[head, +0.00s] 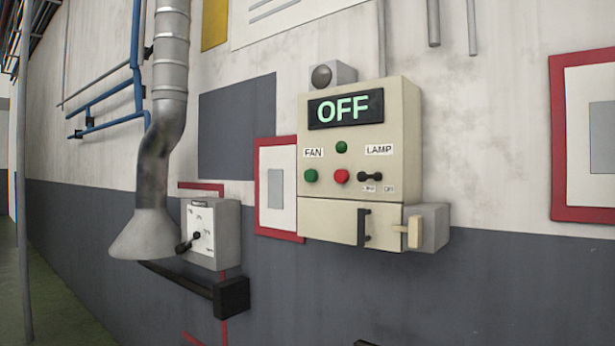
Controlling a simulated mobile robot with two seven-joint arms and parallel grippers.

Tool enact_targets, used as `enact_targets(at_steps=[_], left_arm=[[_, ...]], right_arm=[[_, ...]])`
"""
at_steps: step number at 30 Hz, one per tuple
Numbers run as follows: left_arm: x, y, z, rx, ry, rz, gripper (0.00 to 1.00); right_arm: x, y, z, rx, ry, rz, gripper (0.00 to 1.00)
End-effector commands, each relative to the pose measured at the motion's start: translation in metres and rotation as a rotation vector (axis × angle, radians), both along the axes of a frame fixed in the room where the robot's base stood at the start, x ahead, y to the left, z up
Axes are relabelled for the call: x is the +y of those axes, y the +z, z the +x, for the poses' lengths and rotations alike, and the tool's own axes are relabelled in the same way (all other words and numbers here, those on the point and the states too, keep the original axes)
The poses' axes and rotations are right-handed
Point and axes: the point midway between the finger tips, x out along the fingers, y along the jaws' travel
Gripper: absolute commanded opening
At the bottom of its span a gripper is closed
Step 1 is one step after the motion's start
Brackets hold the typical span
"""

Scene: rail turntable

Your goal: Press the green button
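A beige control box (400,110) is mounted on the wall right of centre. Its dark display (345,109) reads "OFF" in pale green letters. Under the "FAN" label sits a green button (310,176), with a red button (341,176) to its right. A second small green round part (341,147) sits above the red one; I cannot tell whether it is a button or a lamp. Nothing covers the green button. Neither of my grippers can be made out in the head view.
A black toggle (370,177) sits under the "LAMP" label. Below the box, a lower cover (335,222) has a dark handle, and a lever (414,232) sticks out at right. A metal duct with a hood (155,235), a grey dial box (212,232) and a black bar end (231,298) stand at left.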

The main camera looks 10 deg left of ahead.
Motion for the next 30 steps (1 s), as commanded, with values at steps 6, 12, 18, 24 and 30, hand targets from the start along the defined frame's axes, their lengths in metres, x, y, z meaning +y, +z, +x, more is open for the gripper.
enact_targets(at_steps=[6,12,18,24,30], left_arm=[[-0.0003,-0.0007,-0.0024,0.005,-0.001,0.001,0.26],[-0.0004,-0.0009,-0.0028,0.005,-0.001,-0.001,0.07],[-0.0005,-0.0009,-0.0027,0.005,-0.001,-0.001,0.00],[-0.0005,-0.0009,-0.0027,0.005,-0.002,0.000,0.00],[-0.0005,-0.0009,-0.0026,0.005,-0.002,0.000,0.00]], right_arm=[[-0.0002,-0.0005,-0.0018,0.004,-0.001,0.000,0.47],[-0.0002,-0.0006,-0.0018,0.004,-0.001,0.000,0.47],[-0.0002,-0.0006,-0.0020,0.004,-0.001,0.000,0.47],[-0.0002,-0.0006,-0.0020,0.004,0.000,-0.001,0.47],[-0.0002,-0.0007,-0.0020,0.004,-0.001,0.000,0.47]])
